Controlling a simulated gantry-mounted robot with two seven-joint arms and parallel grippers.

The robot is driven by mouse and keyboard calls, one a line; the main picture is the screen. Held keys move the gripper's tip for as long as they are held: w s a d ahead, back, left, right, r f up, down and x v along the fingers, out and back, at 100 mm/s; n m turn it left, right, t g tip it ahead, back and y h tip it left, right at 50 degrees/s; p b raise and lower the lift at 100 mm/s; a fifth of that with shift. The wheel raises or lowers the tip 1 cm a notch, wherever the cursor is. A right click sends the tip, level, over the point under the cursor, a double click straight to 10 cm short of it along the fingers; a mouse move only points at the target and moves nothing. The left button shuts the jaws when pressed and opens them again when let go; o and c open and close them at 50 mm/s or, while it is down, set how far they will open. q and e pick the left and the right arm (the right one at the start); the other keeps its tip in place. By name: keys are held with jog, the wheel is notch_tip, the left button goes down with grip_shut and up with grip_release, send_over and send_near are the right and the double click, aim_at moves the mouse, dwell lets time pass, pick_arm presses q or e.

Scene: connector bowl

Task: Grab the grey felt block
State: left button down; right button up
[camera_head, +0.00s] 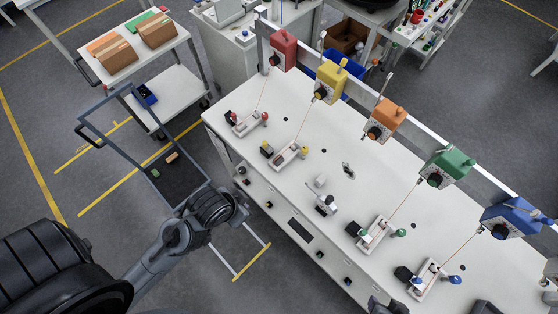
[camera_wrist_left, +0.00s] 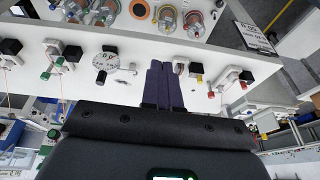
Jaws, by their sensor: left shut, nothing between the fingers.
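A small pale grey block (camera_head: 320,181) lies on the white workbench (camera_head: 285,190), near its middle; it may be the grey felt block, but its material is too small to tell. My left arm comes in from the lower left and ends in a dark wrist beside the bench's left edge; its fingertips are not clear in the head view. In the left wrist view my left gripper (camera_wrist_left: 164,85) is shut and empty, its two dark fingers side by side. A dark shape (camera_head: 388,306) at the bottom edge may be part of my right gripper; its fingers cannot be made out.
A metal fixture (camera_head: 326,204) stands close to the pale block. Red, yellow, orange, green and blue boxes (camera_head: 386,118) line the bench's far rail, with thin cords to small clamps. A dark-framed cart (camera_head: 182,182) stands left of the bench. A white cart (camera_head: 168,88) holds cardboard boxes.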

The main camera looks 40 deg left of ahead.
pick_arm(q)
jog(key=c, duration=1.8)
grip_release()
jog(key=o, duration=0.7)
